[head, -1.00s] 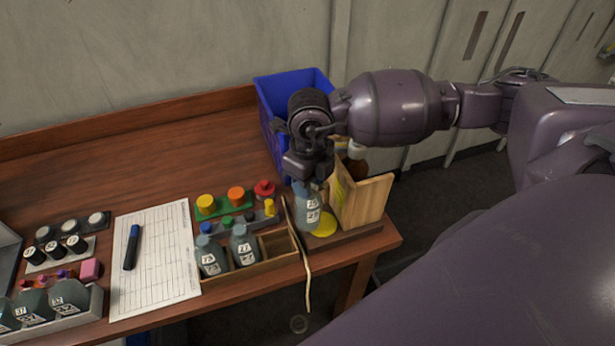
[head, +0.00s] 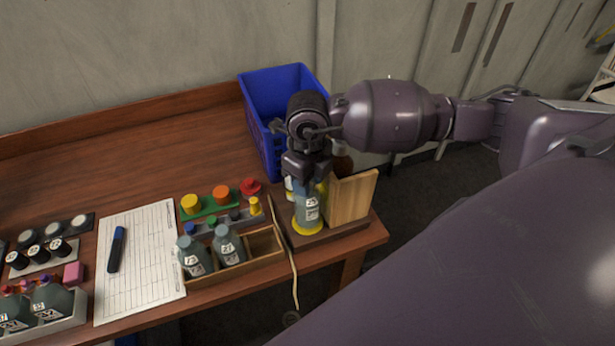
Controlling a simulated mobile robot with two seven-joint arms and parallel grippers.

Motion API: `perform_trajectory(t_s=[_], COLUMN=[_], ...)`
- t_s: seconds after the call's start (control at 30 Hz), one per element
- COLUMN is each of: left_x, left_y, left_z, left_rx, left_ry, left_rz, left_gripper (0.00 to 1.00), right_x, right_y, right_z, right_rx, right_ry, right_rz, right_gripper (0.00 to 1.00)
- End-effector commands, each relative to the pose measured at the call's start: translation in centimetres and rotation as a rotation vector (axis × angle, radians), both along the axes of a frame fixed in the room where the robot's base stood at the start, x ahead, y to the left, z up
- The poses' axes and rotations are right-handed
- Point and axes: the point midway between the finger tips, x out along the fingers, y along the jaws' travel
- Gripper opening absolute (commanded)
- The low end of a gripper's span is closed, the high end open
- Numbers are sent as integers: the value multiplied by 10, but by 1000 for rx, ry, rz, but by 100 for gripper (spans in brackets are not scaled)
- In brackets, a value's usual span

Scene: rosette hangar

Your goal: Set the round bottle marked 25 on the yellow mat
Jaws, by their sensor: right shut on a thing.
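The round grey-blue bottle (head: 306,212) stands upright over the yellow mat (head: 309,231); its label looks like 25 but is small. Yellow shows around the front of its base, and I cannot tell whether the base touches the mat. The mat lies on a dark wooden base beside an upright light wooden board. My right gripper (head: 306,183) points down and is shut on the top of the bottle, hiding its neck. My left gripper is not in view.
A wooden tray (head: 262,262) with two similar bottles stands left of the mat, and a cord hangs between them. The light wooden board (head: 352,199) stands close on the right. A blue crate (head: 262,88) is behind. A paper sheet (head: 145,265) lies further left.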

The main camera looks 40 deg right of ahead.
Motion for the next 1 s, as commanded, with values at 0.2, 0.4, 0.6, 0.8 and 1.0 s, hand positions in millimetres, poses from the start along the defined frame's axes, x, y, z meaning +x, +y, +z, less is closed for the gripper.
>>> perform_trajectory(t_s=[0.2,0.4,0.6,0.8,1.0], left_x=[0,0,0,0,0], left_y=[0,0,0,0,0], left_z=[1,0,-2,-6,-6], left_rx=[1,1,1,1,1], left_ry=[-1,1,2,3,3], left_rz=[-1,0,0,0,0], left_gripper=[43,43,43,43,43], right_x=[0,0,1,0,0], right_y=[0,0,0,0,0], right_z=[1,1,1,1,1], right_rx=[1,0,1,0,0], right_ry=[-2,-1,-2,-1,-1], right_rz=[0,0,0,0,0], right_gripper=[19,19,19,19,19])
